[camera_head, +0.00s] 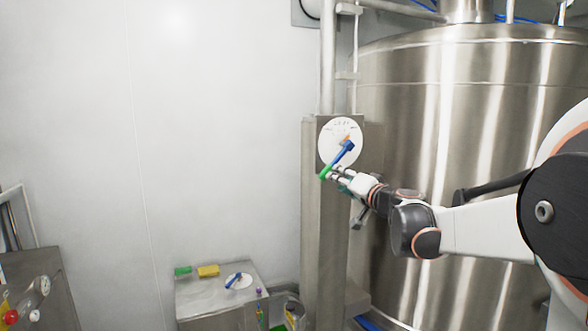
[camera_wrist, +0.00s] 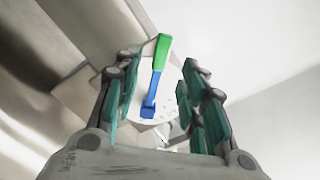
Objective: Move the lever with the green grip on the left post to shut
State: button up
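A blue lever with a green grip is mounted on a round white dial (camera_head: 328,137) on the steel post (camera_head: 321,235). In the head view its blue arm (camera_head: 345,153) slants down and left from the hub to the green grip (camera_head: 325,173). In the wrist view the green grip (camera_wrist: 162,50) is at the top and the blue arm (camera_wrist: 152,95) runs below it. My gripper (camera_head: 338,173) is beside the grip; in the wrist view its teal-padded fingers (camera_wrist: 158,85) are spread on both sides of the lever. I see a gap on each side. The dial's markings are too small to read.
A low steel cabinet (camera_head: 225,302) at lower left carries another blue lever on a white dial (camera_head: 240,281), a yellow block (camera_head: 208,271) and a green block (camera_head: 183,271). A large steel tank (camera_head: 450,120) stands behind my arm. The white wall at left is clear.

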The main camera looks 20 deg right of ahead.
aim_at(326, 172)
jog(key=w, duration=0.3)
jog(key=w+p, duration=0.1)
jog(key=w, duration=0.2)
jog(key=w+p, duration=0.1)
jog(key=w, duration=0.1)
jog(key=shift+w+a, duration=0.25)
jog(key=shift+w, duration=0.15)
grip_shut()
